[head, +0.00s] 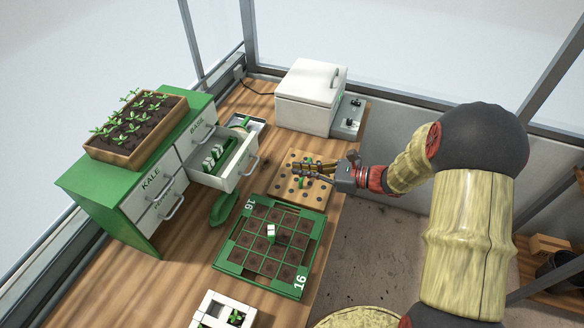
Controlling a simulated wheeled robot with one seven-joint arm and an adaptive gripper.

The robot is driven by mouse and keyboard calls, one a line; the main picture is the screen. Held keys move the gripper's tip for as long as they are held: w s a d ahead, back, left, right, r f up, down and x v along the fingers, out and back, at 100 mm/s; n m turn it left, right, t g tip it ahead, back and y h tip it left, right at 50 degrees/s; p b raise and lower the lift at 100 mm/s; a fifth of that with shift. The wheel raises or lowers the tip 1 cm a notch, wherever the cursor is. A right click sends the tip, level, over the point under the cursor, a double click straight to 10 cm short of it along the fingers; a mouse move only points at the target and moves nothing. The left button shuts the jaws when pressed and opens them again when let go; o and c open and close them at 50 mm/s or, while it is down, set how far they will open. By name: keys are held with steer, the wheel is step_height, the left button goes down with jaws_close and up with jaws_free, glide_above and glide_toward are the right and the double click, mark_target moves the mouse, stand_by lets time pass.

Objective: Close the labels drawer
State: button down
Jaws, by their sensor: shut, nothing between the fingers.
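An open drawer (243,166) sticks out of the green and white cabinet (97,200), below the drawer marked BASIL (197,128). It has a white front with a handle and holds several small green and white items. I cannot read a label on its front, so I cannot tell from its marking that it is the labels drawer. My gripper (297,169) is shut and empty. It is over the wooden board with holes, to the right of the open drawer and apart from its front.
The holed board (290,190) lies right of the drawer. A green 16-cell tray (238,255) is nearer, with a small white and green block (271,231) on it. A white lidded box (308,90) stands behind. A seedling tray (123,147) tops the cabinet. A green tool (223,209) lies below the drawer.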

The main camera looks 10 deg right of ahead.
mark_target(221, 154)
steer(key=b+x, duration=0.2)
steer(key=x, duration=1)
steer(key=shift+s, duration=0.1)
steer(key=r+x, duration=0.1)
steer(key=x, duration=0.3)
steer(key=r+b+x, duration=0.1)
steer(key=x, duration=0.4)
steer(key=r+x, duration=0.1)
steer(key=x, duration=0.3)
steer(key=shift+w+a+f+b, duration=0.1)
steer(key=shift+w+a+b, duration=0.25)
steer(key=shift+w+a, duration=0.4)
steer(key=shift+a, duration=0.2)
